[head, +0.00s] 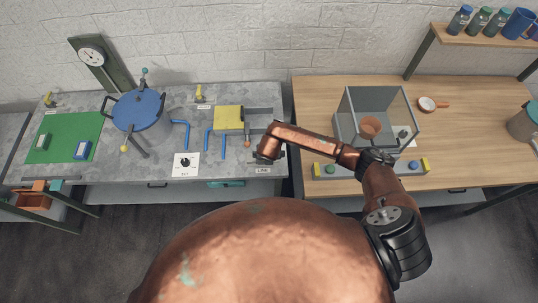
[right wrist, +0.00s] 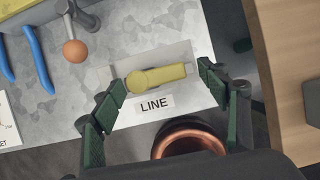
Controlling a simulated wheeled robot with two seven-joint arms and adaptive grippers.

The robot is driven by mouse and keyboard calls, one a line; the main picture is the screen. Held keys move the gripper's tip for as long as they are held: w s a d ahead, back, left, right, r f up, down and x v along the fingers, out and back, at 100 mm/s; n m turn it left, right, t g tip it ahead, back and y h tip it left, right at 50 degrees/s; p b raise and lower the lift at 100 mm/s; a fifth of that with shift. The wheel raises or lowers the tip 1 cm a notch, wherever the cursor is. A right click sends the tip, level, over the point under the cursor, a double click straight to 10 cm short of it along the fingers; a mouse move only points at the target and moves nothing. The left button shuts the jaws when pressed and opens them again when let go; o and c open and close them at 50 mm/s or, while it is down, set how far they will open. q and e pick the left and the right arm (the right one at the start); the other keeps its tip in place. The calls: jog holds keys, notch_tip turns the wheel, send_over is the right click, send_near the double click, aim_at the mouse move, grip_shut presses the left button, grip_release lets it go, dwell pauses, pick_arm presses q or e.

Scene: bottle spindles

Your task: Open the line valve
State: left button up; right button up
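The line valve's yellow lever (right wrist: 158,77) shows in the right wrist view on a pale plate, above a white label reading LINE (right wrist: 154,105). Its rounded end is at the left and its bar points right. My right gripper (right wrist: 163,80) is open, with one green-padded finger on each side of the lever. I see no clear contact, and the height gap cannot be told. In the head view the right gripper (head: 268,152) is over the right end of the grey bench, hiding the lever; the LINE label (head: 262,170) shows beside it. My left gripper is not in view.
An orange-brown ball knob (right wrist: 75,51) and blue pipes (right wrist: 38,62) are left of the valve. A yellow box (head: 229,118) and blue-lidded vessel (head: 138,109) stand farther left. The wooden table (head: 310,110) begins just right, carrying a glass case (head: 375,105).

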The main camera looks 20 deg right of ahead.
jog(key=shift+a, duration=0.1)
jog(key=shift+r, duration=0.2)
jog(key=v, duration=1.1)
jog(key=shift+r, duration=0.35)
jog(key=shift+s, duration=0.15)
